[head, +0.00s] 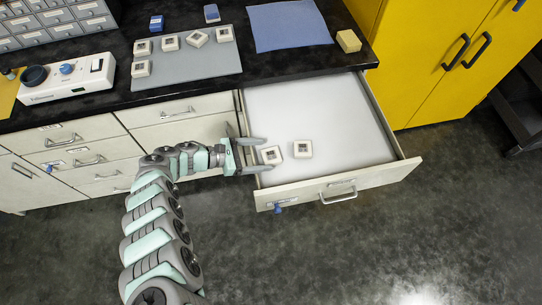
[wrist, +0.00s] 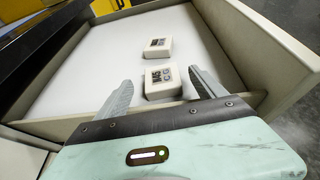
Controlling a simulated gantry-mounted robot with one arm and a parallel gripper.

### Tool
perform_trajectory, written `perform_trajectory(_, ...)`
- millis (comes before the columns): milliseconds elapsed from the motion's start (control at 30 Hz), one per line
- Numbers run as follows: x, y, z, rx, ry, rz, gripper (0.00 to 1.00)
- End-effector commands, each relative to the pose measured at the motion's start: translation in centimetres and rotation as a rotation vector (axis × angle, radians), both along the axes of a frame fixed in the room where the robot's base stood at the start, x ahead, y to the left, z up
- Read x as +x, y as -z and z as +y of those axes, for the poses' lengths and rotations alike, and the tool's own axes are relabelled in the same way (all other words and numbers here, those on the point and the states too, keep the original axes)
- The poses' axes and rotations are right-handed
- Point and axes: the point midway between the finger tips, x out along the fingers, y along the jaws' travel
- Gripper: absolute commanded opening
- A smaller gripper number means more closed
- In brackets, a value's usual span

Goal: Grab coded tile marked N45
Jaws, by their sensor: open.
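My gripper (head: 268,153) reaches into the open drawer (head: 350,145) at its left side, fingers pointing right. Its jaws are open, with one finger on either side of a white coded tile (head: 272,156). In the wrist view this tile (wrist: 165,83) lies between the fingertips, with a gap to each. Its dark marking seems to end in 45; its first letter is unclear. A second white tile (head: 303,149) lies flat just to the right, and farther ahead in the wrist view (wrist: 158,48); its code is unreadable.
Several similar tiles (head: 197,38) lie on a grey mat (head: 195,68) on the black counter. A blue cloth (head: 288,25) and a yellow block (head: 348,41) are also there. The drawer walls (wrist: 240,50) rise around the tiles; the drawer floor beyond them is clear.

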Motion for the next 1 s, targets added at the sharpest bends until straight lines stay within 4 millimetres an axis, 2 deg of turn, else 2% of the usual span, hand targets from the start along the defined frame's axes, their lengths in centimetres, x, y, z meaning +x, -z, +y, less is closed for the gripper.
perform_trajectory(300, 1.0, 1.7, -3.9, 0.001, 0.003, -0.002, 0.80)
perform_trajectory(533, 1.1, 1.7, -4.0, 0.002, 0.001, -0.001, 0.79)
perform_trajectory(1000, 1.1, 1.7, -4.0, 0.002, 0.001, -0.001, 0.41)
